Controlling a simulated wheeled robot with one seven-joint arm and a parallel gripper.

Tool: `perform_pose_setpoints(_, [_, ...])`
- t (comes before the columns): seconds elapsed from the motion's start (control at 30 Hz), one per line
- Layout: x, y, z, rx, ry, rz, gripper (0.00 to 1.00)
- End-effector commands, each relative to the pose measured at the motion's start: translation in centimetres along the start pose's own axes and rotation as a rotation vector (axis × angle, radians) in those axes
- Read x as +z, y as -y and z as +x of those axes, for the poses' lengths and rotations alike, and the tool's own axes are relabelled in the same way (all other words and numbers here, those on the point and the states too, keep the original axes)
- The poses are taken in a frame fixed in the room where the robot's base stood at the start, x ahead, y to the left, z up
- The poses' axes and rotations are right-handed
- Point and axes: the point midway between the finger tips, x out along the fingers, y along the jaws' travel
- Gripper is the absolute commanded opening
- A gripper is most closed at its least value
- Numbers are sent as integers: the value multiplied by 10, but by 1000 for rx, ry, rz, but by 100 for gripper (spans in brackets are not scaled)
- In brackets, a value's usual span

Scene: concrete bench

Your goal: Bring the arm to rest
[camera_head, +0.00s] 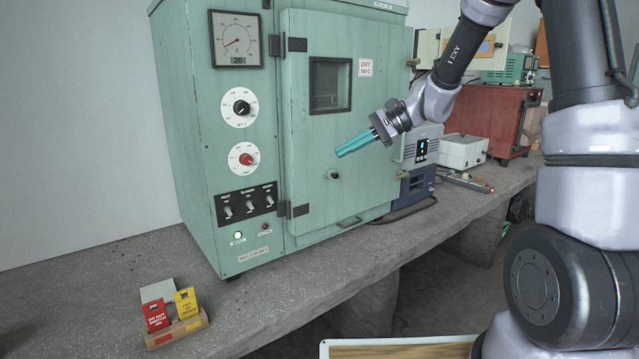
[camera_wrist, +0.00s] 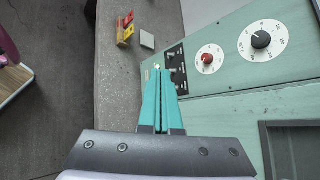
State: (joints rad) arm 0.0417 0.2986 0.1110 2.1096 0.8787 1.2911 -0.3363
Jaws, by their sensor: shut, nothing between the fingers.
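My gripper (camera_head: 340,152) has teal fingers and is shut and empty. In the head view it is held in the air in front of the closed door of a green oven (camera_head: 300,150), pointing left and a little down. My arm (camera_head: 455,55) reaches in from the upper right. In the wrist view the shut fingers (camera_wrist: 160,85) point towards the lit lamp and switches on the oven's front panel. I cannot tell the exact gap between the fingers and the oven.
The concrete bench (camera_head: 330,268) runs along the wall. A wooden holder (camera_head: 178,334) with red and yellow tags stands at its front left. A blue-grey device (camera_head: 420,165), white box (camera_head: 462,150) and red cabinet (camera_head: 490,118) stand right of the oven. A tray edge (camera_head: 400,348) shows below.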

Motion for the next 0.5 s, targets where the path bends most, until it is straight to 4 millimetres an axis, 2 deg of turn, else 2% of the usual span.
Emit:
perform_pose_setpoints(0.03, [18,-5,-16,37,-46,-58,0])
perform_pose_setpoints(0.2, [60,-34,-61,163,-204,-219,0])
perform_pose_setpoints(0.5, [113,-91,-143,327,-536,-482,0])
